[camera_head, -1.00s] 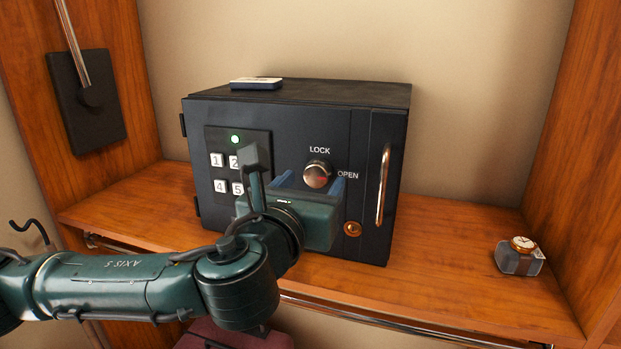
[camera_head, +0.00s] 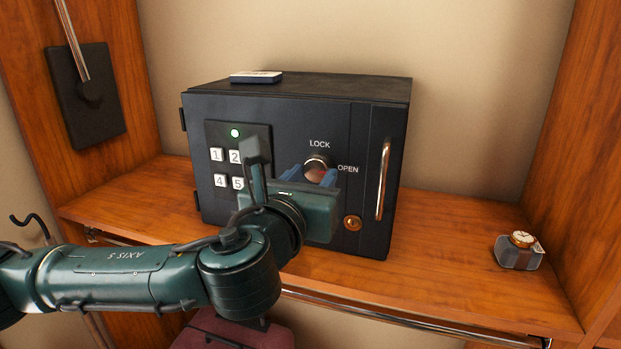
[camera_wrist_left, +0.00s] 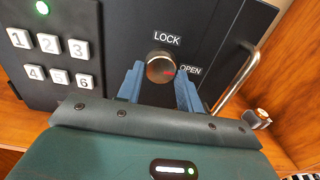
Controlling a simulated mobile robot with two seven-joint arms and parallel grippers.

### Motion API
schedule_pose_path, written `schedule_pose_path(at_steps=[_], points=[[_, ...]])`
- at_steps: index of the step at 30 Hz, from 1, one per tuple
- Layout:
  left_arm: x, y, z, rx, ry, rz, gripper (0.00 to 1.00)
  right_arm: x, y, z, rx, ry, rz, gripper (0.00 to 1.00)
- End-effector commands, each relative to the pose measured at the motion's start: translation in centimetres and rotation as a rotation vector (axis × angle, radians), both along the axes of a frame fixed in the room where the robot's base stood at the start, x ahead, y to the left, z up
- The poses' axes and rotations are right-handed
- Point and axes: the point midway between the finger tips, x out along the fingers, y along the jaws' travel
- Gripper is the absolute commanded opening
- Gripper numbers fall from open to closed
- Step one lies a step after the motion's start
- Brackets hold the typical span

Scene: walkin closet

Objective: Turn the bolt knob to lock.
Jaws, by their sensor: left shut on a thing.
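The round metal bolt knob (camera_head: 317,168) sits on the front of the black safe (camera_head: 276,125), between the printed words LOCK above it and OPEN to its right. It also shows in the left wrist view (camera_wrist_left: 158,67), where its red mark lies on the right side, towards OPEN. My left gripper (camera_head: 313,176) has its two blue fingers on either side of the knob and is shut on it. The fingers partly cover the knob in the head view. My right gripper is not in view.
The safe stands on a wooden shelf (camera_head: 440,240) between wooden side panels. It has a keypad (camera_head: 218,168) at left, a vertical handle (camera_head: 383,180) and a brass keyhole (camera_head: 352,223) at right. A watch on a stand (camera_head: 519,251) sits at the shelf's right.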

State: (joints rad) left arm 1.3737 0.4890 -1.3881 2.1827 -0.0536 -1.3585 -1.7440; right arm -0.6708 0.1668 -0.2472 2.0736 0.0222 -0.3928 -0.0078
Motion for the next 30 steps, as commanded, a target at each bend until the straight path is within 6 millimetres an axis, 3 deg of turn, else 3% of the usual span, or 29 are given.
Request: schedule_pose_path(at_steps=[11, 30], points=[[0.02, -0.05, -0.09, -0.125, 0.04, 0.001, 0.14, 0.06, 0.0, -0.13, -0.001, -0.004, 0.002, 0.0], [-0.04, -0.25, 0.09, -0.684, 0.222, 0.001, 0.14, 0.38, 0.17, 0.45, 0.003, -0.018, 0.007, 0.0]])
